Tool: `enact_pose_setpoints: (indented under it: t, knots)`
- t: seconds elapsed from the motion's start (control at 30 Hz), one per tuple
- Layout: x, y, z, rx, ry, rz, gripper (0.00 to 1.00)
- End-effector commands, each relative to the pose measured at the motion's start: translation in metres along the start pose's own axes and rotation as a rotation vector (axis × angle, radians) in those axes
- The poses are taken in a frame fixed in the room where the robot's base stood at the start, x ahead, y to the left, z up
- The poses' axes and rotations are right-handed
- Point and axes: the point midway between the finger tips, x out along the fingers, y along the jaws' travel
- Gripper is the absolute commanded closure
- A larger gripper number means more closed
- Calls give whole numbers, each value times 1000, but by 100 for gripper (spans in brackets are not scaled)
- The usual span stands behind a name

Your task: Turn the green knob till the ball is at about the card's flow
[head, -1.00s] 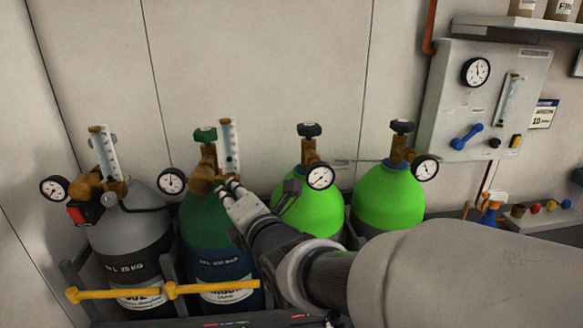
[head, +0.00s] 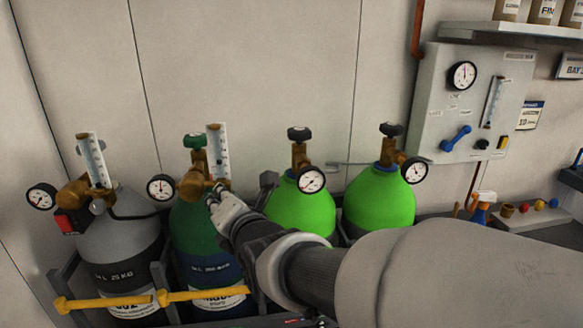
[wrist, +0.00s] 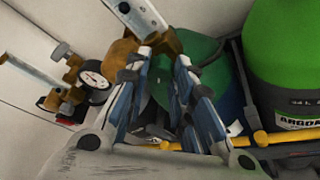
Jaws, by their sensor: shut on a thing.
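A dark green cylinder (head: 192,228) carries a brass regulator (head: 190,186) with an upright clear flow tube (head: 218,152). A green handwheel (head: 195,141) tops its valve, clear of my gripper. In the wrist view, the fingers (wrist: 163,56) point at the brass regulator, below the tube (wrist: 137,20). The ball is too small to make out. A card (head: 530,115) with a blue header shows "10" on the wall.
A grey cylinder (head: 120,240) with its own flow tube (head: 93,160) stands at left. Two bright green cylinders (head: 302,212) (head: 380,199) stand at right. A yellow bar (head: 105,303) crosses in front. A wall panel (head: 430,112) holds a gauge and another tube.

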Motion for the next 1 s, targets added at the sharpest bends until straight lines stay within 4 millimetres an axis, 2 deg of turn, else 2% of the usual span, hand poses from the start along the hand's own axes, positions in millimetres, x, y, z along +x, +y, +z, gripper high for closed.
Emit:
enact_pose_setpoints:
  t: [0.03,0.3,0.67,0.83,1.0]
  knots:
    - [0,1,1,0,-2,2,76]
    - [0,0,0,1,-1,1,58]
    - [-3,1,1,1,-1,2,57]
    - [-23,1,1,1,-2,3,57]
    - [-59,2,1,2,-4,5,57]
